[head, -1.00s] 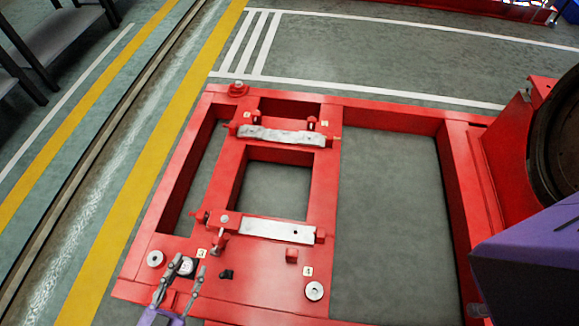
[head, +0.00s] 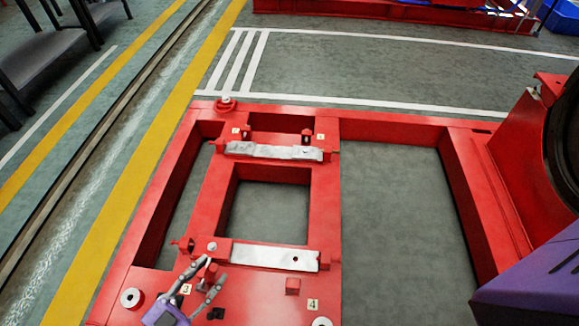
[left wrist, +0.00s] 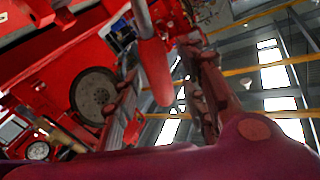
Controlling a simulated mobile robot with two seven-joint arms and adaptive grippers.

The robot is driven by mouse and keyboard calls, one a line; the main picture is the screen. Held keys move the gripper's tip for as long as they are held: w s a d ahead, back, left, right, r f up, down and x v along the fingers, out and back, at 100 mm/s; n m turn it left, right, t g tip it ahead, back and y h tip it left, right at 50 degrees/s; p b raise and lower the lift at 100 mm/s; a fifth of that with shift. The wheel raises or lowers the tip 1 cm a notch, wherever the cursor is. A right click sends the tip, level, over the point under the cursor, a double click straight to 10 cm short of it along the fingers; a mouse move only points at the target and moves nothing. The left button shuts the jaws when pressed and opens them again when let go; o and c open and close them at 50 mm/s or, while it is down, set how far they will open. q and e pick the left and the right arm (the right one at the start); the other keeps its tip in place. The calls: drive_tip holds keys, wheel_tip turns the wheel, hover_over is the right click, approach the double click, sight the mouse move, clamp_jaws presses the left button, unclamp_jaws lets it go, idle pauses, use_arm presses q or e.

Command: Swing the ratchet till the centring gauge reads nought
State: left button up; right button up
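My left gripper (head: 215,268) is open at the near left corner of the red base frame (head: 326,215). Its fingers stand on either side of a short red post (head: 208,274) by the near crossbar. In the left wrist view a red rod (left wrist: 152,60) lies between the two spread fingers; I cannot tell whether either finger touches it. I cannot make out a ratchet handle as such. No gauge face or reading shows in the current views; the area under my left gripper is hidden. My right gripper is out of view.
Pale metal plates lie on the near crossbar (head: 275,257) and far crossbar (head: 275,152). A small black part (head: 216,313) and a red block (head: 292,286) are close to my gripper. A large red machine (head: 515,165) stands at the right. Open floor lies beyond the frame.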

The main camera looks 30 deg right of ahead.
use_arm(q)
drive_tip(key=shift+w+d, duration=0.25)
drive_tip(key=shift+d, duration=0.2)
drive_tip(key=shift+c, duration=0.4)
drive_tip(key=c, duration=0.8)
clamp_jaws()
drive_tip(key=shift+a, duration=0.1)
